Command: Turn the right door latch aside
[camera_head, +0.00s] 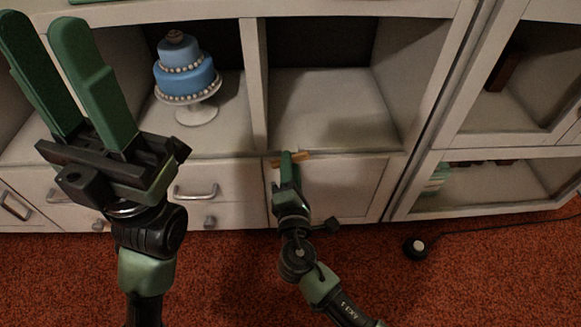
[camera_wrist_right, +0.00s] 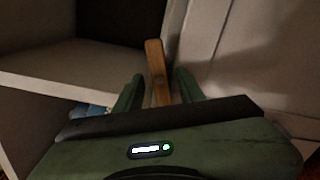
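In the right wrist view the wooden bar (camera_wrist_right: 157,70) runs between the two green fingers (camera_wrist_right: 158,82). A narrow gap shows beside the bar, so the fingers look open around it. The door is closed. My left gripper (camera_head: 42,28) is open and empty, raised in front of the shelves at the left.
A blue tiered cake (camera_head: 184,75) stands on a white stand (camera_head: 196,113) in the left compartment. The compartment above the door is empty. Drawers with metal handles (camera_head: 196,190) lie left of the door. A black cable with a round plug (camera_head: 417,247) lies on the red carpet.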

